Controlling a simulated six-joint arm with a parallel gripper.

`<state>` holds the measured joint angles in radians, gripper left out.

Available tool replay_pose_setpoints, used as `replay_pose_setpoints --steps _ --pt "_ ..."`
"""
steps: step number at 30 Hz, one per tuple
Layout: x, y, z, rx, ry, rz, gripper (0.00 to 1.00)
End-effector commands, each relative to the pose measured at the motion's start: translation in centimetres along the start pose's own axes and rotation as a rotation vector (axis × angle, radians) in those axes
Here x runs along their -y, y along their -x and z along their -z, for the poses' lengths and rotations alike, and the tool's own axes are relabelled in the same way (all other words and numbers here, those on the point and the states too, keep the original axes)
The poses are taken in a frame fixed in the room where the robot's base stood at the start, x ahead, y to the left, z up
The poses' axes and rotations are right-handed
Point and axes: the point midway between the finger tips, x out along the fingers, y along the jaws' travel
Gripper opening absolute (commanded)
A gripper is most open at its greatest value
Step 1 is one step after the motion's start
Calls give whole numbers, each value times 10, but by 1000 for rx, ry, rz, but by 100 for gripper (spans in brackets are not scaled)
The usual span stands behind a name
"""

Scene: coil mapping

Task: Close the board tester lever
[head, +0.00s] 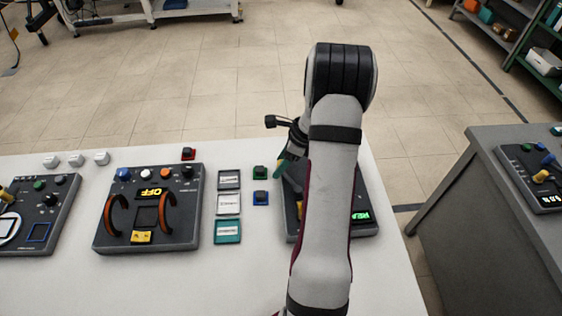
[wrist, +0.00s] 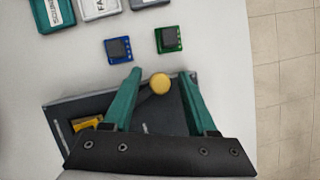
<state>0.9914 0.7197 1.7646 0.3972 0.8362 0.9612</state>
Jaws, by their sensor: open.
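A dark device panel (head: 365,190) lies under my arm at the right end of the white table. It also shows in the wrist view (wrist: 70,112). A round yellow knob (wrist: 160,83), apparently the end of a lever, stands over this panel. My gripper (wrist: 160,74) is open, with its two teal fingers on either side of the knob and visible gaps between. I cannot tell how high the fingers are relative to it. In the head view one teal finger (head: 282,166) shows; my arm hides the knob and most of the panel.
Blue (wrist: 118,49) and green (wrist: 167,39) small chips lie just beyond the panel. Labelled trays (head: 228,204) stand left of it. A panel with orange arcs (head: 185,240) is farther left. A separate grey table (head: 480,190) at right holds another panel.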

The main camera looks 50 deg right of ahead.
Motion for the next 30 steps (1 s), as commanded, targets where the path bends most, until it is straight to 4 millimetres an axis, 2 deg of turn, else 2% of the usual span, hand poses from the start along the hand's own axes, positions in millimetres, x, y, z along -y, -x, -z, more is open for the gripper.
replay_pose_setpoints --steps 5,12,14,15,30 --pt "0 0 0 0 0 0 56" --pt "0 1 0 0 0 0 13" --pt "0 1 0 0 0 0 2" --pt "0 1 0 0 0 0 0" --pt "0 1 0 0 0 0 0"
